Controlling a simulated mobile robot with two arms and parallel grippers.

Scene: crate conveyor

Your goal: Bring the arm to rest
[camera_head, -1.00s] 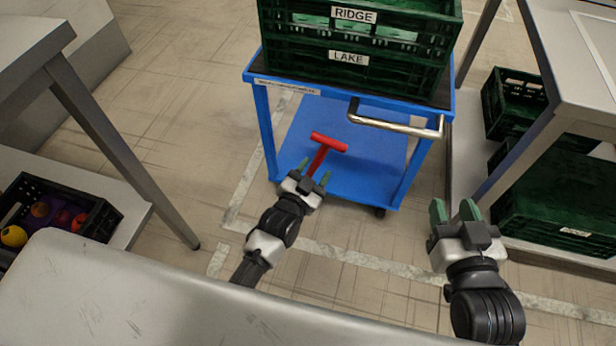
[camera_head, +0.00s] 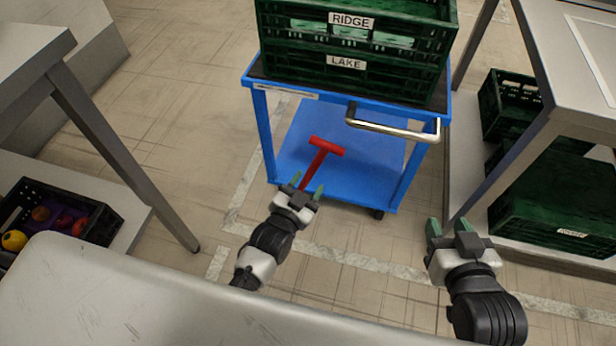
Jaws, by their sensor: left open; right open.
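My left gripper (camera_head: 307,187) is open, its green fingertips spread, in the lower middle of the head view. A red T-shaped handle (camera_head: 326,148) shows just beyond it, in front of the blue cart's lower shelf; the near end of its stem is close to the fingers, and I cannot tell whether they touch. My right gripper (camera_head: 450,228) is open at the lower right, over the floor, with nothing seen between its fingers.
A blue cart (camera_head: 262,130) with a metal push handle (camera_head: 390,128) carries stacked green crates labelled RIDGE (camera_head: 351,21) and LAKE (camera_head: 346,62). A grey table (camera_head: 150,300) edge lies in front.

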